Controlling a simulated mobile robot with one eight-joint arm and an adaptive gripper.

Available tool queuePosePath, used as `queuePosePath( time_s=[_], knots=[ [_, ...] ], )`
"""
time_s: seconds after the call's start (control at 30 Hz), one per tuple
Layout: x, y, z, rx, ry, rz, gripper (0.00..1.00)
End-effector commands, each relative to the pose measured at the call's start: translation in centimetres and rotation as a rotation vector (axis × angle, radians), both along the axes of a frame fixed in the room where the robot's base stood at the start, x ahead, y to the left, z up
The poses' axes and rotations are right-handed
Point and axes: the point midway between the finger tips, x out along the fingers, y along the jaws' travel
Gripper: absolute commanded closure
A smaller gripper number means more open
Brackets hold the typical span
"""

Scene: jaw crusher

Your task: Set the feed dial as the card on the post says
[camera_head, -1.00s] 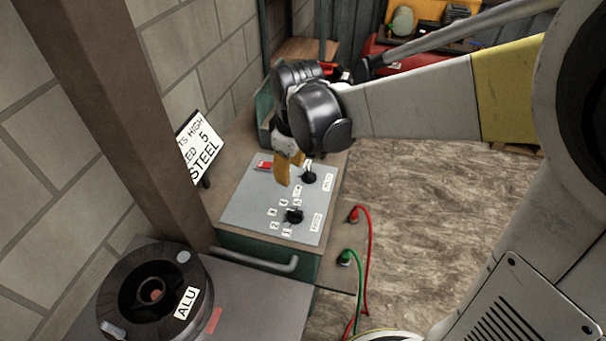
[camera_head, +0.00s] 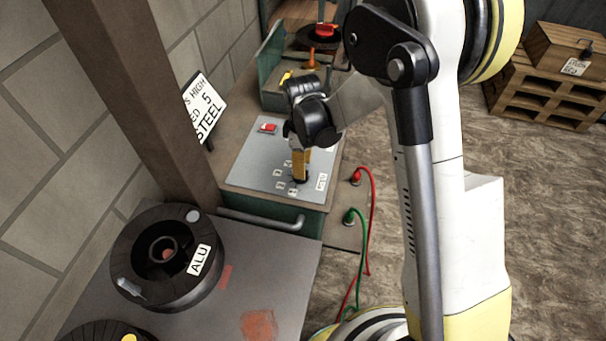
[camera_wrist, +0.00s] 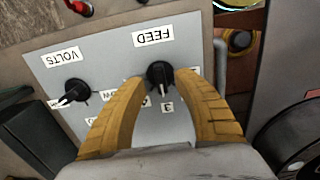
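The feed dial (camera_wrist: 160,74) is a black knob on the grey panel (camera_wrist: 115,45), below its FEED label (camera_wrist: 153,36) in the wrist view. Its white pointer faces down in that view, toward the numbers, of which a 3 (camera_wrist: 167,106) is readable. My gripper (camera_wrist: 163,77) is open, with one yellow finger on either side of the knob; I cannot tell whether either touches it. In the head view my gripper (camera_head: 300,179) points down at the panel and hides most of the dial. The white card (camera_head: 203,112) by the post (camera_head: 130,90) is partly cut off and reads "5" and "STEEL".
The VOLTS dial (camera_wrist: 74,92) is left of the feed dial in the wrist view. A red switch (camera_head: 268,128) sits on the panel. A grey handle (camera_head: 262,220), red cable (camera_head: 371,215) and green cable (camera_head: 362,250) are near its front. A black ALU spool (camera_head: 168,255) stands nearby.

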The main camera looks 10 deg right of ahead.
Motion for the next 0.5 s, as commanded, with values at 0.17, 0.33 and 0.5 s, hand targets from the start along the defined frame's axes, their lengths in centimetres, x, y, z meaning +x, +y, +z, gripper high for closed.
queuePosePath(
  time_s=[0.17,0.33,0.5],
  knots=[
    [0.0,0.0,-2.2,0.000,0.000,-0.001,0.64],
    [0.0,0.0,-2.7,0.000,0.000,-0.001,0.64],
    [0.0,0.0,-2.6,0.000,0.000,-0.001,0.64]
  ],
)
